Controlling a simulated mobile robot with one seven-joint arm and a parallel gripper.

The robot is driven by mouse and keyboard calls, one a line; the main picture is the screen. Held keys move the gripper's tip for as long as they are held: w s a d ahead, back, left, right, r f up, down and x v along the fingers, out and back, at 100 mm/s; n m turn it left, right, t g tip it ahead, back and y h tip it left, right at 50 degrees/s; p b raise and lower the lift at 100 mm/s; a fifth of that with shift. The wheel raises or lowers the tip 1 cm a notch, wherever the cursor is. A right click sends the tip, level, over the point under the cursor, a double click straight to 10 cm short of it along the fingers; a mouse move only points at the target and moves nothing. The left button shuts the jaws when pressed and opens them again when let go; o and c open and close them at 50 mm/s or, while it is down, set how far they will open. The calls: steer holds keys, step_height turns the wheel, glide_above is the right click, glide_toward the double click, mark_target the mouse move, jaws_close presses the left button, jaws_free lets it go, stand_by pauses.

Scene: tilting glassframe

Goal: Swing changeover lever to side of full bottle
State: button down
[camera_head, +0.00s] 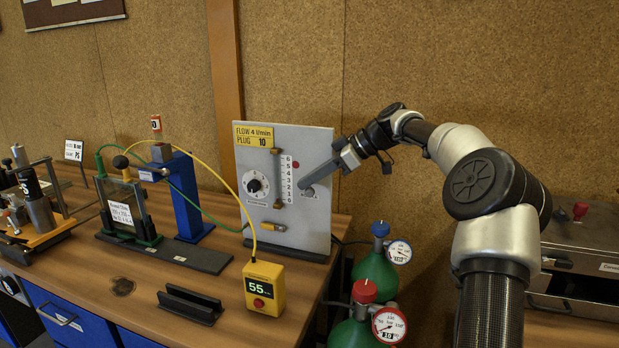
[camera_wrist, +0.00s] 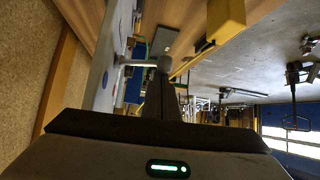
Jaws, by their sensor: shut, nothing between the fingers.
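The upright grey panel (camera_head: 285,228) stands at the table's right end, with a dial, a scale and a "FLOW 4 l/min, PLUG 10" label. A grey bar (camera_head: 318,173), apparently the changeover lever, slants up to the right at its right side. My gripper (camera_head: 343,157) is shut at the bar's upper end; I cannot tell whether they touch. In the wrist view my dark fingers (camera_wrist: 166,82) meet beside a pale rod (camera_wrist: 138,62). Two green bottles stand below right: one with a blue top (camera_head: 376,271), one with a red top (camera_head: 350,334). Their gauge needles are too small to read surely.
A yellow meter (camera_head: 264,289) reading 55 stands on the table (camera_head: 135,300), with a yellow cable running left. A black slotted block (camera_head: 190,305) lies beside it. A blue stand (camera_head: 188,200) and a glass frame (camera_head: 124,212) stand left. A metal case (camera_head: 585,270) is at right.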

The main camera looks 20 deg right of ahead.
steer(key=shift+w+a+p, duration=0.3)
steer(key=shift+w+p, duration=0.25)
steer(key=shift+w, duration=0.05)
steer(key=shift+d+r, duration=0.1)
steer(key=p+v, duration=0.3)
steer(key=v, duration=1.4)
steer(key=shift+s, duration=0.1)
